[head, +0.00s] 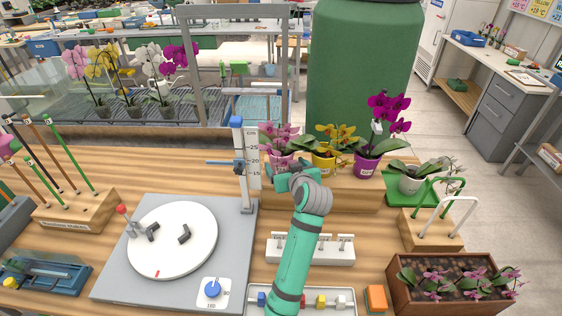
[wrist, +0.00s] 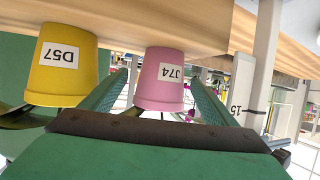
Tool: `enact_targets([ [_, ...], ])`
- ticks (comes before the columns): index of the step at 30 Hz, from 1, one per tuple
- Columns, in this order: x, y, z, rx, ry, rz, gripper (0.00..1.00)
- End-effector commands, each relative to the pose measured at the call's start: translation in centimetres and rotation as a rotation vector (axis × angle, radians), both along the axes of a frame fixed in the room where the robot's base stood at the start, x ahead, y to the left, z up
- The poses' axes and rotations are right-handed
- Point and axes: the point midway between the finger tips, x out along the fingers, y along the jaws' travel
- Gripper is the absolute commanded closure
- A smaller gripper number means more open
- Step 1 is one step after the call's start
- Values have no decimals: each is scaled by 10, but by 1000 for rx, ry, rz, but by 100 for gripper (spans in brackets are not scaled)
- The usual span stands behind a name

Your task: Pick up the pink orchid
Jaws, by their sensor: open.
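The pink orchid (head: 279,137) stands upright in a pink pot on the raised wooden shelf, left of the yellow orchid. My gripper (head: 287,172) is at the front of the pink pot, and my arm hides part of the pot. In the wrist view, which is upside down, the pink pot (wrist: 163,78) has a label reading J74. It sits between the two green fingers of my open gripper (wrist: 160,88). I cannot tell whether either finger touches it. The pink flowers are mostly hidden in that view.
A yellow orchid (head: 336,134) in a yellow pot (wrist: 64,68) labelled D57 stands close beside the pink pot. A height gauge post (head: 243,165) is close on the left.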

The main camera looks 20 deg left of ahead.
Motion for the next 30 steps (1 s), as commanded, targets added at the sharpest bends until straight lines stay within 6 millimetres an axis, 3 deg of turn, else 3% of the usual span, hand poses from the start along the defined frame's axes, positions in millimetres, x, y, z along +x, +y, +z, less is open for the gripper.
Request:
enact_targets([
  [9, 29, 25, -18, 1, 2, 4, 19],
  [18, 33, 27, -20, 0, 1, 3, 19],
  [19, 33, 27, -20, 0, 1, 3, 21],
  [24, 33, 27, -20, 0, 1, 3, 62],
  [26, 33, 27, -20, 0, 1, 3, 74],
  [30, 33, 27, -19, 1, -2, 3, 74],
])
